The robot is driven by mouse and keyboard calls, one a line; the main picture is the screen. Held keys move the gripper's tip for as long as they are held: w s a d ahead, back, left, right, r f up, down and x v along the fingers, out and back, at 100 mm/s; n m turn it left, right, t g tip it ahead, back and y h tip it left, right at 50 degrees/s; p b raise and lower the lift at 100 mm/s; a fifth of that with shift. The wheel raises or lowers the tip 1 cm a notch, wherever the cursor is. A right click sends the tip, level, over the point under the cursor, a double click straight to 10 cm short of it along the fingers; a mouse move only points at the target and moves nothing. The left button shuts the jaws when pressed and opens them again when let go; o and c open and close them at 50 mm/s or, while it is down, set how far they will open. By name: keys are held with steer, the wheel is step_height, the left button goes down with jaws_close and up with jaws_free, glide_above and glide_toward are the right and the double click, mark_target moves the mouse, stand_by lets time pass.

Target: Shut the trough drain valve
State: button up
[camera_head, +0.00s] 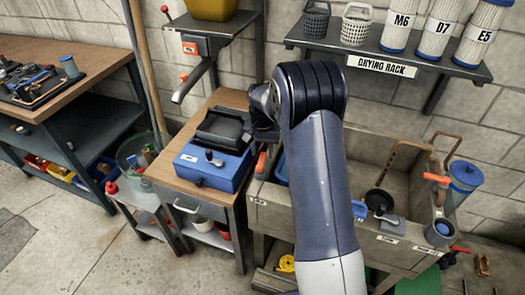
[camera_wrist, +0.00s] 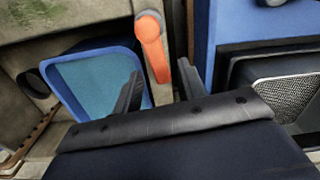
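The stone trough (camera_head: 400,235) stands right of the wooden bench. At its left end is an orange lever (camera_head: 261,163), which I take for the drain valve handle; its small label is unreadable. In the wrist view the orange lever (camera_wrist: 153,50) lies lengthwise, just beyond and between my fingertips. My gripper (camera_wrist: 160,82) is open, with its two black fingers apart and nothing visibly held. I cannot tell whether the fingers touch the lever. In the head view my arm hides part of the trough. A second orange handle (camera_head: 436,179) is on the trough's right side.
A blue box (camera_head: 213,165) with a black tray on top sits on the bench, close left of the lever. A blue bin (camera_wrist: 95,80) lies inside the trough. The drying rack shelf (camera_head: 390,63) overhangs the trough. Grey floor (camera_head: 60,235) is clear at front left.

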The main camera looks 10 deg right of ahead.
steer(key=shift+f, duration=0.5)
jaws_close()
